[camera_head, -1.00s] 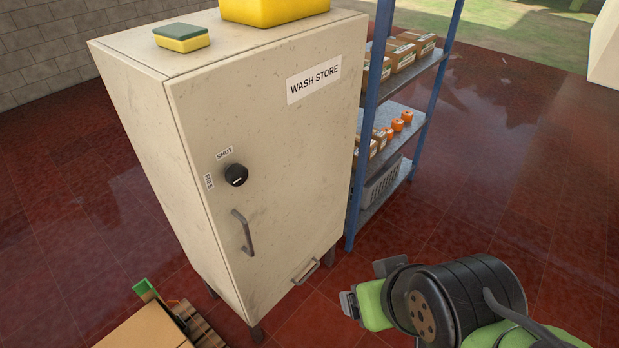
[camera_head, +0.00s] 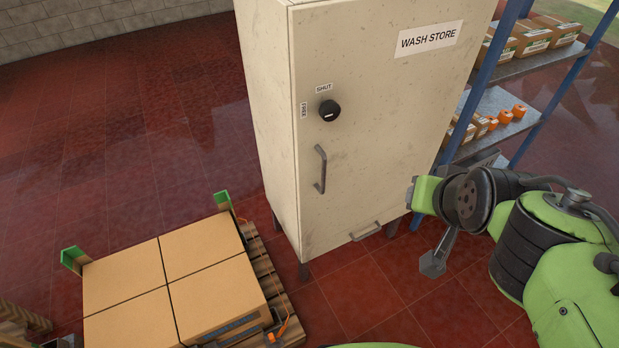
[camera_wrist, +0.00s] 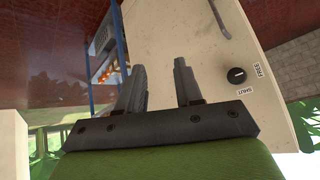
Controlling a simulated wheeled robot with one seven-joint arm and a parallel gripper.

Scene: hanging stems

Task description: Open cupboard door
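The beige cupboard (camera_head: 265,120) stands on legs, and its front door (camera_head: 380,130) is closed. The door carries a "WASH STORE" label, a vertical grey bar handle (camera_head: 320,170) and a black round knob (camera_head: 329,111). "SHUT" is printed above the knob and "FREE" to its left; I cannot tell for sure which one its mark points at. A smaller handle (camera_head: 366,231) is low on the door. In the wrist view my gripper (camera_wrist: 158,68) is open and empty, with the knob (camera_wrist: 237,76) to the right of its fingers. In the head view it is by the door's lower right, apart from the bar handle.
A pallet of cardboard boxes (camera_head: 205,250) with green corner pieces stands on the floor, left of and in front of the cupboard. A blue-post shelf rack (camera_head: 485,75) with boxes and orange items stands close on the right. Red tiled floor (camera_head: 130,150) is clear at the left.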

